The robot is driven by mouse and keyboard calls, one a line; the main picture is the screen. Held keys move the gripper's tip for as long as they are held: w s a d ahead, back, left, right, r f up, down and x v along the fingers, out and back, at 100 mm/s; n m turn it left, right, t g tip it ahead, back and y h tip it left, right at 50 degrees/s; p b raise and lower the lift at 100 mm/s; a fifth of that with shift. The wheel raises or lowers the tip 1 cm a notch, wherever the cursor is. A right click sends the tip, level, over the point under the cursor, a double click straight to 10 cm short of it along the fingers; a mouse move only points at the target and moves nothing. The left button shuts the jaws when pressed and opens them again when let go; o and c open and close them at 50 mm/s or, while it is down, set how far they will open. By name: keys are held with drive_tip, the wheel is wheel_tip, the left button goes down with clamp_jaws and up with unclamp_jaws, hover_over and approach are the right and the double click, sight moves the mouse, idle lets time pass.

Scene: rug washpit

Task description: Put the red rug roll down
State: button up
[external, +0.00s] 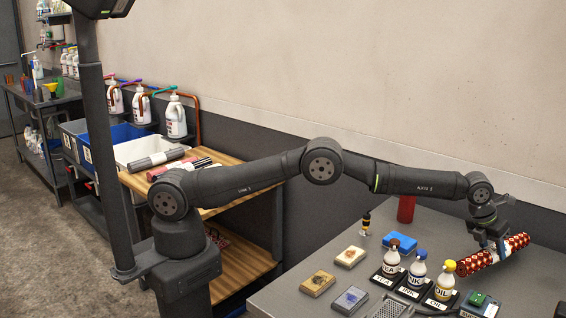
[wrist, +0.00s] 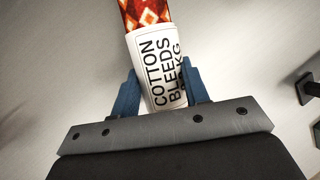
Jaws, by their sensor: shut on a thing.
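The red rug roll (external: 516,243), with a cream pattern, lies crosswise under my gripper at the right side of the grey table (external: 540,280). My gripper (external: 492,246) points down and its blue fingers are shut on the middle of the roll. In the wrist view my gripper (wrist: 160,82) has one finger on each side of the roll's white label (wrist: 150,62), which reads "COTTON BLEEDS" with a partly hidden line below. The patterned roll (wrist: 146,12) runs out past the label at the top. I cannot tell whether the roll touches the table.
Several small bottles (external: 417,272) on black labelled bases stand left of the roll. Stained blocks (external: 350,257), a blue block (external: 399,242) and a red cylinder (external: 406,209) sit farther left. A wooden bench (external: 240,265) holds other rolls (external: 160,159). The table behind the roll looks mostly clear.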

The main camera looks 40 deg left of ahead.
drive_tip(key=shift+f, duration=0.95)
drive_tip(key=o, duration=1.2)
drive_tip(key=shift+f, duration=0.15)
drive_tip(key=v, duration=1.2)
